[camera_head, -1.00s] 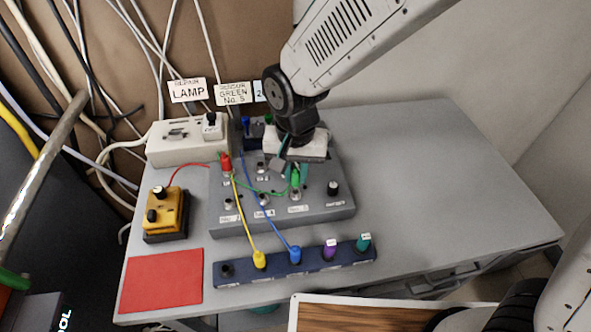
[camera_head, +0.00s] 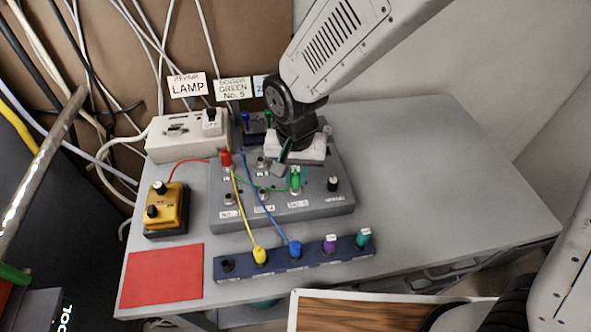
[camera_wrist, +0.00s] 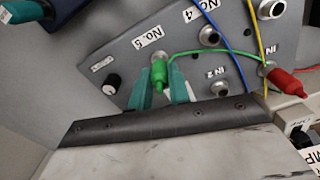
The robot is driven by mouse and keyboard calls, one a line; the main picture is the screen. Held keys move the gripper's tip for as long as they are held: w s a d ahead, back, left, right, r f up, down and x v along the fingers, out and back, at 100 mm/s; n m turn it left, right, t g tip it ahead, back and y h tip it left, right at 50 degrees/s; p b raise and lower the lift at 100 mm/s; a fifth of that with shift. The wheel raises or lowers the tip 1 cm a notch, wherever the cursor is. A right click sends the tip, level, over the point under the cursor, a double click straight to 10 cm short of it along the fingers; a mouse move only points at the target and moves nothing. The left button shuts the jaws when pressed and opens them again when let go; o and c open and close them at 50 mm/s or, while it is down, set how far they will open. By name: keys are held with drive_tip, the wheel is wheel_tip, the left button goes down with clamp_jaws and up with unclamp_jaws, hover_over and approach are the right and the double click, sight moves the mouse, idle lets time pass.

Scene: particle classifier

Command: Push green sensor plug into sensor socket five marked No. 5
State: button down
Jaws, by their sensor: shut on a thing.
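The green sensor plug (camera_head: 296,180) stands at the front right of the grey socket panel (camera_head: 235,213). In the wrist view the green plug (camera_wrist: 159,74) is between the teal fingertips of my gripper (camera_wrist: 160,95), which is shut on it. The plug covers most of the No. 5 socket (camera_wrist: 159,56), beside the "No. 5" label (camera_wrist: 150,36). How deep it sits cannot be told. My gripper (camera_head: 291,174) hides part of the panel in the head view.
A dark strip (camera_head: 300,262) with several coloured plugs lies in front of the panel. A yellow cable (camera_head: 243,210) and a blue cable (camera_head: 264,207) cross the panel. A yellow box (camera_head: 166,208) and red mat (camera_head: 162,277) are at left. The table's right side is clear.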

sight(296, 174)
drive_tip(key=shift+f, duration=0.35)
drive_tip(key=c, duration=1.2)
unclamp_jaws()
drive_tip(key=shift+c, duration=0.2)
drive_tip(key=shift+r, duration=0.15)
wheel_tip(296, 174, up, 8)
drive_tip(key=shift+f, duration=0.2)
